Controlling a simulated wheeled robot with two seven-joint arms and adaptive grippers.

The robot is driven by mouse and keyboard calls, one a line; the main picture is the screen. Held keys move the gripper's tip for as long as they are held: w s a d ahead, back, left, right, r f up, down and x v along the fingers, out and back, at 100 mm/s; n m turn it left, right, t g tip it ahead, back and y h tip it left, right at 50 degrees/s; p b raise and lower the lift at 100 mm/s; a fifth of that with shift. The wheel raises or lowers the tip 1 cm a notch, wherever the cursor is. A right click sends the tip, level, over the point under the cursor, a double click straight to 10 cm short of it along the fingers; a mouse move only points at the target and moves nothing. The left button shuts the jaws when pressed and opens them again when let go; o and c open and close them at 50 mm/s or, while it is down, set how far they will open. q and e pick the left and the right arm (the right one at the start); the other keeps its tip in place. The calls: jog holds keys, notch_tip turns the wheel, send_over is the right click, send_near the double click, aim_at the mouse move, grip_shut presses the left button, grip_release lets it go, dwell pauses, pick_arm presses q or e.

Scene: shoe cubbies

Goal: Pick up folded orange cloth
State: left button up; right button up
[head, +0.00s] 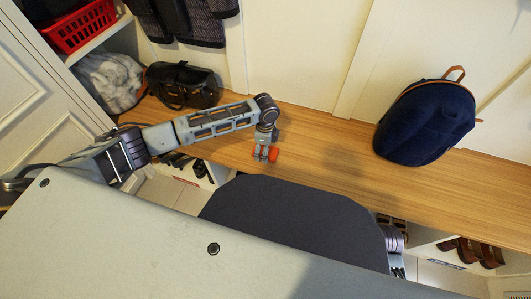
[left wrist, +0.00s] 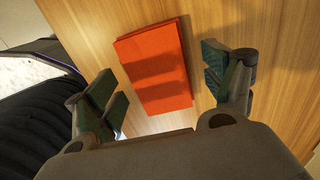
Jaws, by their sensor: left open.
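The folded orange cloth (left wrist: 157,65) lies flat on the wooden bench top in the left wrist view, as a neat rectangle with its edges lined up. My left gripper (left wrist: 168,88) is open, with one finger on each side of the cloth and clear space between each finger and the cloth. In the head view, the left gripper (head: 264,153) points down over the bench, and a small part of the orange cloth (head: 273,155) shows beside its fingers. The rest of the cloth is hidden there. My right gripper is not seen.
A black bag (head: 182,85) and a grey fluffy item (head: 108,80) stand on the left. A navy backpack (head: 425,122) sits on the wooden bench (head: 325,140) to the right. Shoes (head: 475,250) are in cubbies below. The bench between gripper and backpack is clear.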

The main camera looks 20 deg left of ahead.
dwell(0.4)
pick_arm(q)
jog(key=c, duration=0.9)
jog(key=shift+r, duration=0.15)
jog(key=shift+c, duration=0.2)
jog(key=shift+r+p, duration=0.3)
jog(key=shift+r, duration=0.2)
notch_tip(320, 180, up, 4)
jog(key=shift+p, duration=0.85)
notch_tip(320, 180, up, 3)
jog(key=shift+r+p, duration=0.1)
jog(key=shift+p, duration=0.5)
jog(key=shift+r, duration=0.8)
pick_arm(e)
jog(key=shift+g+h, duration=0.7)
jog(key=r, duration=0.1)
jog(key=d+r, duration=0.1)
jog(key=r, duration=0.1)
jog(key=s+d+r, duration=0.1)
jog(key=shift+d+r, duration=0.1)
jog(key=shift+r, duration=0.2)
